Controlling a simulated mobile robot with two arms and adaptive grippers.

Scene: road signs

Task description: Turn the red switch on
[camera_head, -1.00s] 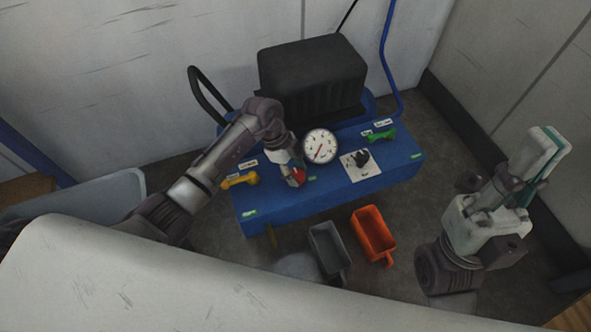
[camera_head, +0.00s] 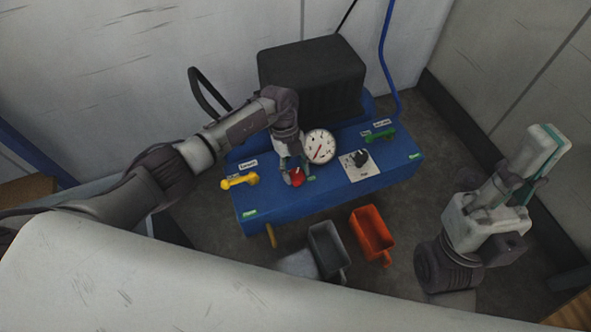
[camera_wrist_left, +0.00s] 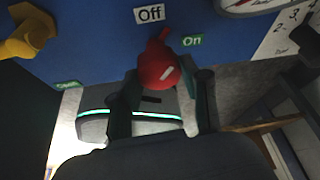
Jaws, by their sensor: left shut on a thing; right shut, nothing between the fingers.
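The red switch (camera_head: 297,177) is a round knob on the blue panel (camera_head: 333,196). In the left wrist view the red switch (camera_wrist_left: 158,69) has a small nub at its top, between the "Off" label (camera_wrist_left: 150,13) and the "On" label (camera_wrist_left: 192,40), and a white mark on its face. My left gripper (camera_head: 291,168) is shut on the switch, with one dark finger on each side of it in the left wrist view (camera_wrist_left: 166,84). The fingers hide parts of its sides. My right gripper (camera_head: 543,150) is shut and empty, raised at the right, away from the panel.
The panel also carries a yellow handle (camera_head: 239,181), a round gauge (camera_head: 319,147), a black dial on a white plate (camera_head: 361,164) and a green handle (camera_head: 381,136). A black box (camera_head: 311,77) stands behind. Grey (camera_head: 327,250) and orange (camera_head: 372,235) bins are in front.

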